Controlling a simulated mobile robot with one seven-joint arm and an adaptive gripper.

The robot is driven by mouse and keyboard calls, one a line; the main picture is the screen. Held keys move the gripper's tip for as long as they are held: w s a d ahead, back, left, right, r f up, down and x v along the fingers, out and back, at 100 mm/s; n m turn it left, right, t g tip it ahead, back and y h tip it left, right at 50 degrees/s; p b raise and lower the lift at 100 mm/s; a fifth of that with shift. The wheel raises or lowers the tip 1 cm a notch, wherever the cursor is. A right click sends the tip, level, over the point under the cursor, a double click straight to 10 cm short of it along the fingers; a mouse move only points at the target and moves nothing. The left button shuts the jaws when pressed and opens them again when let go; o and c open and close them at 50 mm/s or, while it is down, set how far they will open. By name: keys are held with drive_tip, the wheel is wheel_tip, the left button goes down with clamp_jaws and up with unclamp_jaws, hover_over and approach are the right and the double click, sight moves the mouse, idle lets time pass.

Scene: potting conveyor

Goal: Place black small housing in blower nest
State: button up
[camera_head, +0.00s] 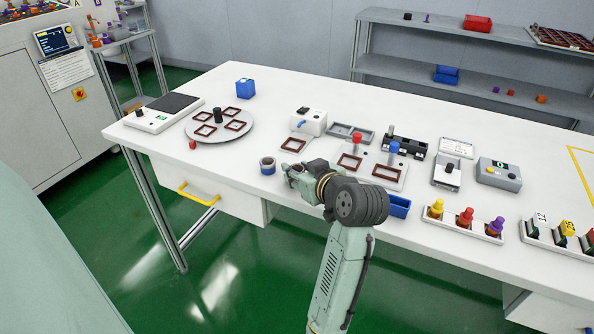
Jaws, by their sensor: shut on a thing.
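My gripper (291,172) is over the front part of the white table, left of the picture's centre line. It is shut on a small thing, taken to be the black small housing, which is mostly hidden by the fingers. I cannot make out its shape or tilt. The blower is a white box (314,124) with a blue nozzle. The blower nest, a dark red square frame (294,145), lies in front of it. The nest looks empty and is behind my gripper, apart from it.
A blue-grey ring (267,167) stands just left of my gripper. A round grey turntable (233,136) with several red frames is farther left. Two red frames on a plate (372,164) and a blue bin (399,206) are to the right. The table's front edge is close.

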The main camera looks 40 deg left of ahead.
drive_tip(key=shift+d+f, duration=0.1)
drive_tip(key=shift+f, duration=0.1)
drive_tip(key=o, duration=0.8)
drive_tip(key=shift+r, duration=0.1)
drive_tip(key=shift+b, duration=0.45)
